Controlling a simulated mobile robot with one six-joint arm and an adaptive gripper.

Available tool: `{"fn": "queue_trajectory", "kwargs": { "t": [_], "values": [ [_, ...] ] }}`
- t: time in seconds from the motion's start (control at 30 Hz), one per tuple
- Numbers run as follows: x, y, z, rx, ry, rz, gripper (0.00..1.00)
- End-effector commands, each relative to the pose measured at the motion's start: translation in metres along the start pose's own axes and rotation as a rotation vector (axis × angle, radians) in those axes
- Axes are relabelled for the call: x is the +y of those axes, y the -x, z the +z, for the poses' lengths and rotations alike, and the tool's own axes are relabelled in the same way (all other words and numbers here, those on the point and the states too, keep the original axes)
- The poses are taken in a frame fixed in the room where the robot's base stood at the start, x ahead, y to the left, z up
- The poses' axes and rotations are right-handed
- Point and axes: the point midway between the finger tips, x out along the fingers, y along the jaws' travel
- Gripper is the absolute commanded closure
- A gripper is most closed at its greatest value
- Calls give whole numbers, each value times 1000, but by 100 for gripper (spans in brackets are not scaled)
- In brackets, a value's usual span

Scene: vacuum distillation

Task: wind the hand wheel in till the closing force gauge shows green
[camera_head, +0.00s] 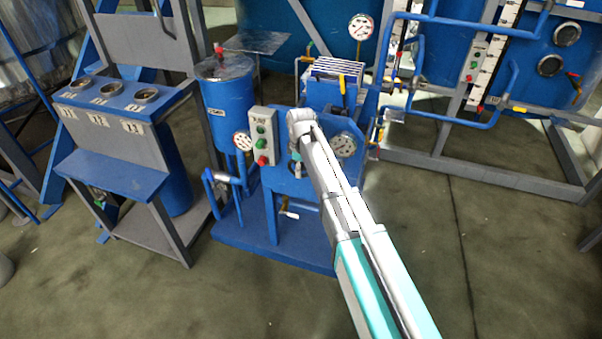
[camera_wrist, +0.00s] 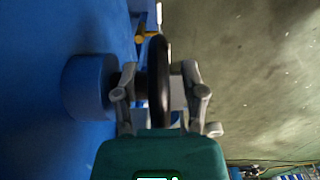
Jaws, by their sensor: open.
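In the wrist view the dark hand wheel (camera_wrist: 158,55) shows nearly edge-on. My gripper (camera_wrist: 159,74) is open, with one finger on either side of the wheel's rim. The rim stands between the fingers; whether a finger touches it I cannot tell.
A blue cylinder (camera_wrist: 88,87) juts from the blue face beside my left finger. A control box (camera_head: 263,136) with buttons and another gauge (camera_head: 243,141) are left of my arm. Stacked plates (camera_head: 335,68) stand behind it. Open floor (camera_head: 430,240) lies to the right.

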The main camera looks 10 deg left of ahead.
Motion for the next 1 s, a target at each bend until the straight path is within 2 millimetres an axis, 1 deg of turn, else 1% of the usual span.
{"fn": "queue_trajectory", "kwargs": {
  "t": [0.1,0.43,0.47,0.5,0.57,0.6,0.73,1.0],
  "values": [
    [0,-3,0,0,0,0,46],
    [0,-3,0,0,0,0,46],
    [0,-3,0,0,0,0,49],
    [0,-3,0,0,0,0,57],
    [0,-3,0,0,0,0,68],
    [0,-3,0,0,0,0,75],
    [0,-3,0,0,0,0,100],
    [0,-4,0,5,0,0,100]
  ]
}}
